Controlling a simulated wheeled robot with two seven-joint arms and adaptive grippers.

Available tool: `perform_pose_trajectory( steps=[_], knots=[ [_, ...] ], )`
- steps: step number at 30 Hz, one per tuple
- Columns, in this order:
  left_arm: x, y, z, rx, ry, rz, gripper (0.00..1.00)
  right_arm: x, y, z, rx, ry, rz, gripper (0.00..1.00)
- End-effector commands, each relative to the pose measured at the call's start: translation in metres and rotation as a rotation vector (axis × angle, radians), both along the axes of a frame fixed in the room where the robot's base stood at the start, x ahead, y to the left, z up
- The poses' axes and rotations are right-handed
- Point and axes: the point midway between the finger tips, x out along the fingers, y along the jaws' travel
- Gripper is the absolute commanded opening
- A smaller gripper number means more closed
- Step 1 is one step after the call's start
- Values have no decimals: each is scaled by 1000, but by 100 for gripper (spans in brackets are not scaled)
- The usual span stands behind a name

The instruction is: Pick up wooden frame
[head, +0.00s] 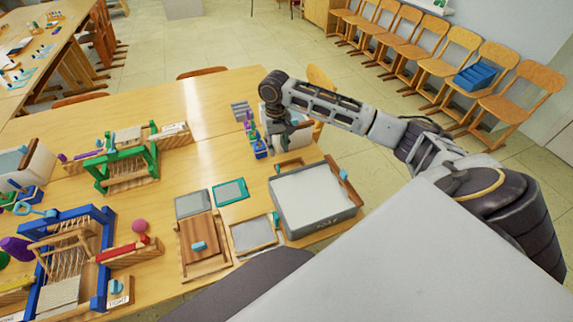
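Several flat framed pieces lie at the front of the wooden table (213,103). A brown wooden frame with a board and a small blue piece (203,264) is at the front middle. A smaller wood-edged frame with a pale grey panel (251,235) lies to its right. I cannot tell which one the task names. My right gripper (283,135) points down over the table's right part, behind these frames and apart from them. Its fingers are small and partly hidden, so their opening is unclear. My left gripper is out of view.
A grey tray (318,220) with a pale panel stands at the table's right edge. Small blue holders (260,150) stand by my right gripper. Green (126,166) and blue (69,217) looms crowd the left. Wooden chairs (445,62) line the wall. The table's back middle is clear.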

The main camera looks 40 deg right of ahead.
Motion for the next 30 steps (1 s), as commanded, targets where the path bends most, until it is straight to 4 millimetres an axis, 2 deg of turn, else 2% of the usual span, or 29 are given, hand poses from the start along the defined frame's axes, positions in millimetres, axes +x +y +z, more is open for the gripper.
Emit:
perform_pose_trajectory(
  steps=[7, 17, 30],
  knots=[
    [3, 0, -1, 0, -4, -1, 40, 0, -1, 0, -1, 0, -4, 34],
    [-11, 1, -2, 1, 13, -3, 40, 0, -1, -6, -1, 2, -3, 34],
    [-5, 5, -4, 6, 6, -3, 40, -1, -1, -60, 0, 3, -3, 34]
  ],
)
